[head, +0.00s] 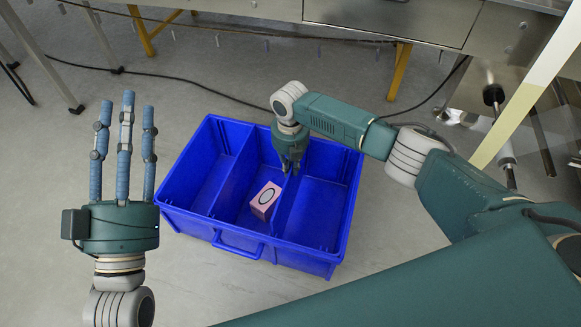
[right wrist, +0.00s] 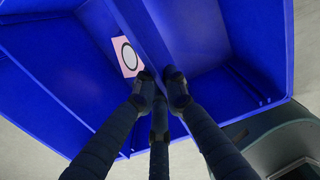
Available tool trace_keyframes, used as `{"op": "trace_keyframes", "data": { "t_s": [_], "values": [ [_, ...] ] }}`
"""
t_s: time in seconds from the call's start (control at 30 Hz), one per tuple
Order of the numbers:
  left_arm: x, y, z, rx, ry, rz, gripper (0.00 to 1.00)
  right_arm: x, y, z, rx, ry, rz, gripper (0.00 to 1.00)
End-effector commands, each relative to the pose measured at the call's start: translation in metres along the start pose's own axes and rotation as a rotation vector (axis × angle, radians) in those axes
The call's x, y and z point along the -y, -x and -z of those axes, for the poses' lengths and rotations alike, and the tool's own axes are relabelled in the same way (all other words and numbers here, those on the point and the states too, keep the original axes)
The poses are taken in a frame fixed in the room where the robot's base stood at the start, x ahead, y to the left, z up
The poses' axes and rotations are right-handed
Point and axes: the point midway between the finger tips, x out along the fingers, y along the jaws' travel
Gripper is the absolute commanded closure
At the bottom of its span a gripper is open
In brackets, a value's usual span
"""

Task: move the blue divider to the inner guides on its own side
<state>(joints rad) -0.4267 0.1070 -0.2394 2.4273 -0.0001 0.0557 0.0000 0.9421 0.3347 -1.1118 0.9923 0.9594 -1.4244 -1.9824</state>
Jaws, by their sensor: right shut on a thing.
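The blue crate (head: 232,247) stands on the floor and has two blue dividers, making three compartments. My right gripper (head: 290,168) reaches down into the crate and is shut on the right-hand divider (head: 288,205) near its far part. In the right wrist view, the fingers (right wrist: 164,88) sit on both sides of this divider (right wrist: 142,32). The other divider (head: 234,172) stands further left, apart from the gripper. The guides are too small to make out clearly. My left gripper (head: 127,112) is open and empty, left of the crate, fingers pointing away.
A pink box (head: 265,200) with a dark oval ring lies in the middle compartment, close to the held divider; it also shows in the right wrist view (right wrist: 127,56). The left and right compartments look empty. A steel machine (head: 400,20) stands behind, with cables on the floor.

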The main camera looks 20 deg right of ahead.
Motion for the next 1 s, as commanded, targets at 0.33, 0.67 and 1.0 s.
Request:
{"op": "trace_keyframes", "data": {
  "t_s": [0.33,0.67,1.0],
  "values": [
    [0.0,0.0,-0.001,0.002,0.001,0.0,0.6,0.0,0.001,0.0,0.0,0.0,-0.001,0.67],
    [0.001,0.001,-0.002,0.006,0.001,0.002,0.6,0.0,0.013,-0.001,0.001,-0.001,-0.002,0.67],
    [0.0,0.001,-0.001,0.005,0.0,0.001,0.6,-0.001,0.084,-0.001,0.002,0.001,-0.003,0.67]
  ]
}}
